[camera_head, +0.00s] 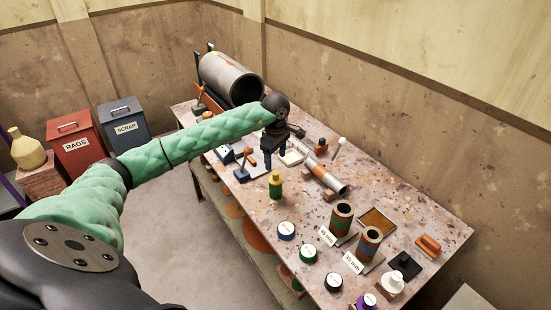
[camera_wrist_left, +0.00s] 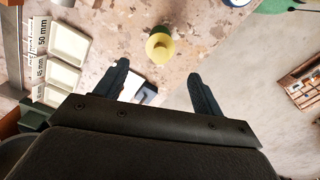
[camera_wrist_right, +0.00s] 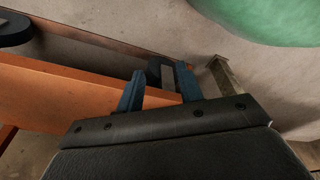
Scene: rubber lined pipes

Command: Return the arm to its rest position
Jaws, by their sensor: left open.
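My left arm (camera_head: 200,137), in a green quilted sleeve, reaches from the left over the workbench (camera_head: 225,205). My left gripper (camera_head: 273,165) points down above the bench, and it also shows in the left wrist view (camera_wrist_left: 158,70), open with nothing between its fingers. A green bottle with a yellow top (camera_head: 275,184) stands on the bench close to it in the head view; it appears just beyond the fingertips in the left wrist view (camera_wrist_left: 159,48). My right gripper (camera_wrist_right: 160,70) shows only in the right wrist view, fingers apart, near an orange panel (camera_wrist_right: 60,95).
A large lined pipe (camera_head: 230,78) lies at the bench's far end. Two short upright pipes (camera_head: 341,218) (camera_head: 368,246) and several round tins (camera_head: 286,230) stand nearer. A red rags bin (camera_head: 75,143) and a grey scrap bin (camera_head: 124,122) stand left. The floor (camera_head: 185,235) before the bench is clear.

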